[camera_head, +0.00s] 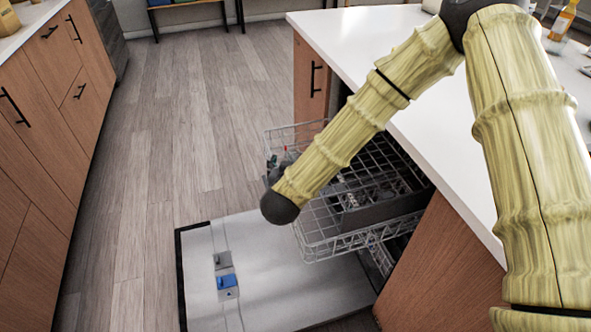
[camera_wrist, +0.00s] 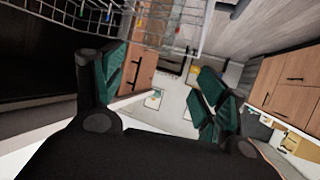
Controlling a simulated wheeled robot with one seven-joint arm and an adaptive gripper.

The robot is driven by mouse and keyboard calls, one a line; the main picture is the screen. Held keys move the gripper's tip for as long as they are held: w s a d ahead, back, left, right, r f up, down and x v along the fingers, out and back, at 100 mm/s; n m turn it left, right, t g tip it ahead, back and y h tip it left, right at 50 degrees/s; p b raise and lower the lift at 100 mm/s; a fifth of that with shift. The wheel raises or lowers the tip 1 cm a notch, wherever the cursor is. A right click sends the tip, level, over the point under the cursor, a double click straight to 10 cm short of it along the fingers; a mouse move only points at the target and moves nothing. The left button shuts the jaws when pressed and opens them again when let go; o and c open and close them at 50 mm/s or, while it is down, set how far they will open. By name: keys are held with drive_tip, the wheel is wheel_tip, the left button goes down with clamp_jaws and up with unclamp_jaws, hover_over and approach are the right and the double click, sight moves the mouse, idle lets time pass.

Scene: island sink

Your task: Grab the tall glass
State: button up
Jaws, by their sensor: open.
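I cannot make out a tall glass for certain in either view. My gripper (camera_wrist: 165,88) shows in the wrist view with its two green-padded fingers wide apart and nothing between them. Wire dishwasher racks (camera_wrist: 185,12) show at the top of that view, beyond the fingers. In the head view my arm reaches down over the pulled-out upper rack (camera_head: 318,250), and its dark joint hides part of it. Small dark items and a red spot in the rack are too small to name.
The dishwasher door (camera_head: 275,290) lies open and low beside the island. The white island countertop (camera_head: 370,40) has an amber bottle (camera_head: 562,22) and other items at its far right. Wooden cabinets (camera_head: 45,130) line the left. The wooden floor (camera_head: 165,120) between is clear.

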sight(296, 154)
drive_tip(key=shift+d+x, duration=0.15)
drive_tip(key=shift+x, duration=1.65)
drive_tip(key=shift+d+x, duration=0.15)
drive_tip(key=shift+x, duration=1.7)
drive_tip(key=shift+d+x, duration=0.15)
drive_tip(key=shift+x, duration=1.65)
drive_tip(key=shift+r, duration=0.15)
drive_tip(key=c, duration=1.6)
